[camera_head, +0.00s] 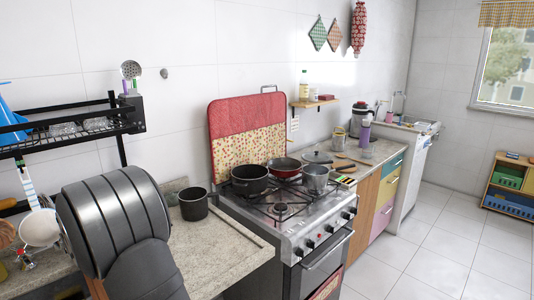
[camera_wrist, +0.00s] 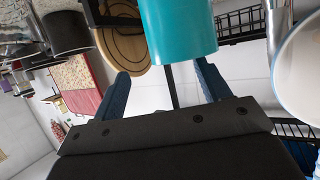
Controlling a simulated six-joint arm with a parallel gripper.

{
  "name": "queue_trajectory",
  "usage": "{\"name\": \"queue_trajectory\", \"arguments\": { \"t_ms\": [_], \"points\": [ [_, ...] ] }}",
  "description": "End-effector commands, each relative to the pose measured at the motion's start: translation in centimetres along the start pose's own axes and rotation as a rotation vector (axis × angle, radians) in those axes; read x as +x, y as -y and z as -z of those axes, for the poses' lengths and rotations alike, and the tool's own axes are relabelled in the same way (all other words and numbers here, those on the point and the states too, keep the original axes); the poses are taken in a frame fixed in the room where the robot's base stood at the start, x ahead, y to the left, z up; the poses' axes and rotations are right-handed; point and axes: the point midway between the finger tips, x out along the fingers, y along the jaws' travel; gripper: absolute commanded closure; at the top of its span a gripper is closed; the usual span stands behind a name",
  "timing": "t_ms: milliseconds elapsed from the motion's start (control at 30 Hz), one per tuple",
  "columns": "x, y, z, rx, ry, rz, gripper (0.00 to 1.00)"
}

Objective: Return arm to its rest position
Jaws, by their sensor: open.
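My gripper (camera_wrist: 162,70) shows in the wrist view with its two blue fingers spread apart and nothing between them. A teal cylinder (camera_wrist: 178,32) stands just beyond the fingertips, apart from them as far as I can tell. In the head view I cannot make out the gripper. A large dark ribbed shape at the lower left, likely part of my arm, hides some of the counter and sink area. The black oversink rack (camera_head: 75,137) stands at the left with clear glasses and a blue item (camera_head: 10,122) on it.
A black pot (camera_head: 193,204) sits on the counter beside the stove (camera_head: 285,212), which carries several pans. A white strainer (camera_head: 39,228) hangs below the rack. In the wrist view, a white round dish (camera_wrist: 300,75) is close on the right and a round wooden board (camera_wrist: 122,45) lies behind.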

Motion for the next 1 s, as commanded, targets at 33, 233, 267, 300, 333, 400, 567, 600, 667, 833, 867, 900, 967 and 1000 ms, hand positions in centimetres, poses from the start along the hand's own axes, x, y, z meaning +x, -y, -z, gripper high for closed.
{"name": "queue_trajectory", "arguments": {
  "t_ms": [33, 233, 267, 300, 333, 400, 567, 600, 667, 833, 867, 900, 967, 1000],
  "points": [
    [0.2, -1.1, 0.4, 0.007, -0.001, -0.015, 0.3],
    [0.8, -5.0, 1.4, 0.031, -0.001, -0.071, 0.3],
    [0.8, -5.5, 1.6, 0.035, -0.001, -0.08, 0.3],
    [0.9, -6.3, 1.7, 0.039, -0.001, -0.091, 0.3],
    [0.9, -6.9, 1.9, 0.043, -0.001, -0.099, 0.3],
    [1.1, -8.3, 2.1, 0.05, 0.0, -0.12, 0.3],
    [1.2, -11.4, 2.8, 0.069, -0.001, -0.165, 0.3],
    [1.3, -12.2, 2.8, 0.074, 0.0, -0.176, 0.3],
    [1.3, -13.4, 2.9, 0.08, 0.0, -0.192, 0.3],
    [1.4, -16.8, 2.9, 0.098, 0.001, -0.237, 0.3],
    [1.5, -17.4, 2.6, 0.101, 0.002, -0.244, 0.3],
    [1.5, -18.2, 2.5, 0.105, 0.001, -0.253, 0.3],
    [1.5, -19.4, 2.3, 0.11, 0.001, -0.266, 0.3],
    [1.5, -20.1, 2.1, 0.115, 0.001, -0.276, 0.3]
  ]
}}
